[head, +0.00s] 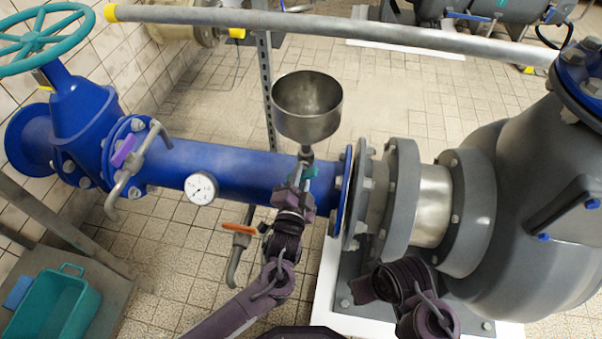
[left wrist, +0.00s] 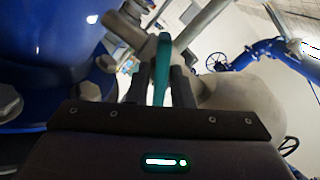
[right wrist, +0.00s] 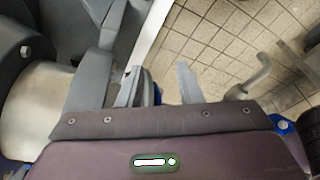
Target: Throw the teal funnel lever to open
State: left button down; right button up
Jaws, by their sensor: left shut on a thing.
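The steel funnel (head: 307,108) stands on top of the blue pipe, with a short valve stem under it. The teal funnel lever (head: 311,172) shows just below the funnel, partly hidden by my left gripper (head: 299,180). In the left wrist view the lever (left wrist: 161,68) is a narrow teal bar between the two dark fingers of the left gripper (left wrist: 162,82), which is shut on it. My right gripper (right wrist: 160,85) is open, with its fingers apart and nothing between them. In the head view the right arm is at the lower right, below the grey flanges.
A grey pump (head: 520,190) fills the right side. A grey rail (head: 350,32) crosses behind the funnel. A teal crate (head: 52,305) is at lower left.

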pick_arm(q)
jog(key=n, duration=0.3)
jog(key=n+p, duration=0.1)
jog(key=n, duration=0.4)
jog(key=shift+n+p, duration=0.3)
jog(key=shift+n, duration=1.2)
pick_arm(e)
jog(key=shift+s+d+r+m+g+h, duration=0.2)
jog(key=shift+s+d+g, duration=0.25)
jog(key=shift+d, duration=0.15)
jog(key=shift+s+d+r+m+g+h, duration=0.1)
jog(key=shift+s+d+r+g+h, duration=0.1)
jog(key=shift+s+d+g, duration=0.3)
jog(key=shift+w+d+t, duration=0.1)
jog(key=shift+t, duration=0.15)
jog(key=shift+r, duration=0.1)
pick_arm(q)
jog(key=c, duration=1.5)
grip_release()
pick_arm(e)
jog(key=shift+w, duration=0.1)
